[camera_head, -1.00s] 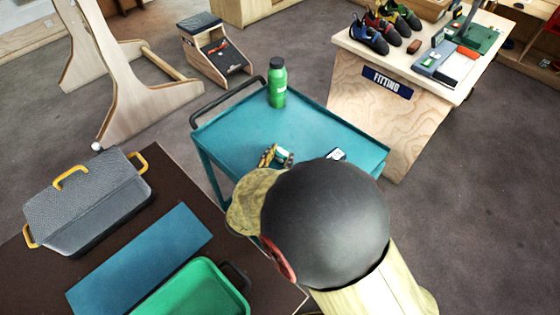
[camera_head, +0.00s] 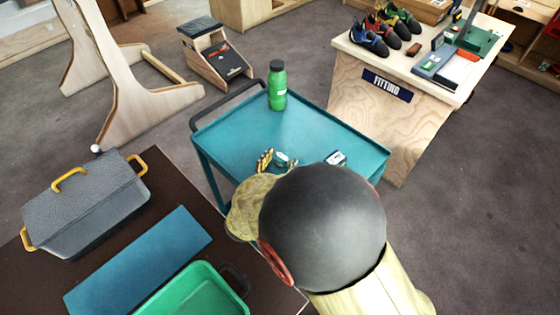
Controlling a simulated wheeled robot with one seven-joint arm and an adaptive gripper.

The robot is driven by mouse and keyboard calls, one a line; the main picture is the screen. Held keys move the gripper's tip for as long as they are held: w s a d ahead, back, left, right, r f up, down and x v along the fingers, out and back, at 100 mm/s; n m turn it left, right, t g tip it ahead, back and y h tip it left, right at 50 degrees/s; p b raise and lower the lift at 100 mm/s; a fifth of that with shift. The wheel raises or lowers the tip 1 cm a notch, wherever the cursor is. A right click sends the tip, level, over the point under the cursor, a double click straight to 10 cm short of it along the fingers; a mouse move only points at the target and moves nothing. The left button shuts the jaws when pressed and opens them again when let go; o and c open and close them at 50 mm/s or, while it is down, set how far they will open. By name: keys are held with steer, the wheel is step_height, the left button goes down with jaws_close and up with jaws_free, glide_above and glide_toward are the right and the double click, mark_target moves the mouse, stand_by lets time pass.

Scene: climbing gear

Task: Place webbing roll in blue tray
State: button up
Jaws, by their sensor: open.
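A small yellow-and-black item (camera_head: 265,160) and a green-and-white rounded item (camera_head: 284,161) lie side by side on the teal cart (camera_head: 235,130). One of them may be the webbing roll, but they are too small to tell. A flat blue rectangle (camera_head: 140,262) lies on the dark table at lower left; I cannot tell whether it is a tray. Beside it is a green tray (camera_head: 190,300), cut off by the bottom edge. My arm's dark round joint covers the cart's front edge. My gripper does not show.
A green bottle (camera_head: 277,85) stands at the cart's back, and a small white-and-blue item (camera_head: 337,158) lies to the right. A grey case (camera_head: 88,205) with yellow handles is on the dark table (camera_head: 165,180). The fitting bench (camera_head: 395,130) with several shoes stands at right.

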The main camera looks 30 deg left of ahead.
steer(key=shift+s+r, duration=0.1)
steer(key=shift+r, duration=0.15)
steer(key=p+v, duration=0.3)
steer(key=v, duration=0.7)
steer(key=shift+s+r+p, duration=0.1)
steer(key=shift+s+p, duration=0.05)
steer(key=shift+p, duration=0.2)
steer(key=shift+s+d+r, duration=0.1)
steer(key=shift+s+d, duration=0.05)
steer(key=shift+s, duration=0.55)
